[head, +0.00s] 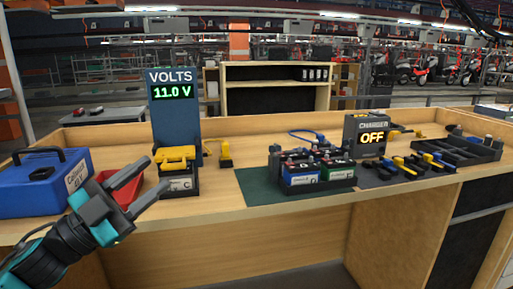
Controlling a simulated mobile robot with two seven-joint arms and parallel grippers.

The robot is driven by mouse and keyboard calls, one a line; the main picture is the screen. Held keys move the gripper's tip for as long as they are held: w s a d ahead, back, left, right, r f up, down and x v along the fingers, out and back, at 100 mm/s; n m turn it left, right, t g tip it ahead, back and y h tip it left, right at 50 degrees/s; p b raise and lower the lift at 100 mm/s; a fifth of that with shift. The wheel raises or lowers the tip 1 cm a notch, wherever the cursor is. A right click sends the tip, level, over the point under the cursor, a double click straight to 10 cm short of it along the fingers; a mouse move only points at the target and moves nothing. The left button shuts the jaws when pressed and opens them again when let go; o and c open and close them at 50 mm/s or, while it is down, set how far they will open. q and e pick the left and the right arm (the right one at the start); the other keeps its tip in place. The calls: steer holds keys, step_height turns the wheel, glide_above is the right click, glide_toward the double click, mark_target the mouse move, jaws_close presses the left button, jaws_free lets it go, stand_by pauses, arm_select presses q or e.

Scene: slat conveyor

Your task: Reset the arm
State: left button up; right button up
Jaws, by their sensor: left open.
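My left gripper (142,190) comes in from the lower left, with its arm over the front edge of the wooden bench (220,224). Its two dark fingers are spread apart with nothing between them. It is in front of a red tray (116,186), which it partly hides. The fingertips are in front of and left of the battery marked C (183,184), which sits at the foot of the volt meter (173,110) reading 11.0 V. I cannot tell whether they touch anything. My right gripper is not in view.
A blue case (38,188) stands at the left. Batteries (303,180) stand on a green mat (255,188) at the middle right. Behind them is a charger (365,135) reading OFF. Blue and yellow clamps (410,165) and a black rack (460,150) are at the right.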

arm_select(q)
steer(key=s+a+f+n+t+y+p, duration=0.1)
steer(key=s+f+n+y, duration=0.1)
steer(key=f+n+y, duration=0.75)
steer(key=s+f+n+t+y+p, duration=0.1)
steer(key=s+f+n+y, duration=0.2)
steer(key=f, duration=1.1)
steer(key=s+d+f+n+g+y, duration=0.1)
steer(key=s+f+n+g+y, duration=0.2)
steer(key=s+f, duration=0.9)
step_height(320, 180, down, 3)
steer(key=n+g, duration=0.1)
steer(key=g, duration=0.2)
steer(key=shift+s+d, duration=0.3)
steer(key=shift+s, duration=0.1)
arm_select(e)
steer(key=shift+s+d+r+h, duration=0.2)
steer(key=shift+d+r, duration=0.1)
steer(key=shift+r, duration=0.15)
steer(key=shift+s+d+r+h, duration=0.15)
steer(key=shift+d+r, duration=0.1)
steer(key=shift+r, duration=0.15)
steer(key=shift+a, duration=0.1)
arm_select(q)
steer(key=shift+c, duration=0.3)
